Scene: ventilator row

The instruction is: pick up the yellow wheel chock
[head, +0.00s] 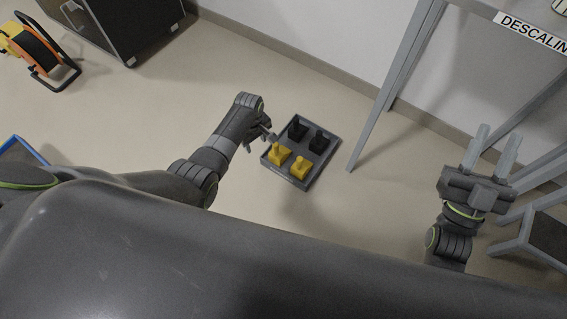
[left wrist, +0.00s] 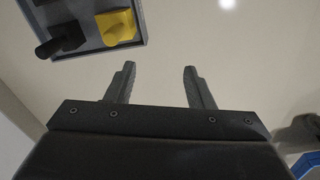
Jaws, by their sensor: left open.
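Two yellow wheel chocks, a left one (head: 278,156) and a right one (head: 299,169), sit in the near half of a grey tray (head: 326,162) on the floor. Two black chocks, (head: 297,129) and (head: 319,142), sit in its far half. My left gripper (head: 263,139) is at the tray's left edge, open and empty. In the left wrist view its fingers (left wrist: 159,72) are spread over bare floor. A yellow chock (left wrist: 117,28) shows up and left of them, beside a black one (left wrist: 62,38). My right gripper (head: 492,150) is open and empty, far right.
A grey metal frame stand (head: 390,75) with a "DESCALING"-like label, partly cut off, rises right of the tray. A dark cabinet (head: 125,30) and an orange reel (head: 38,45) stand at the upper left. A blue-edged object (head: 22,152) is at the left.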

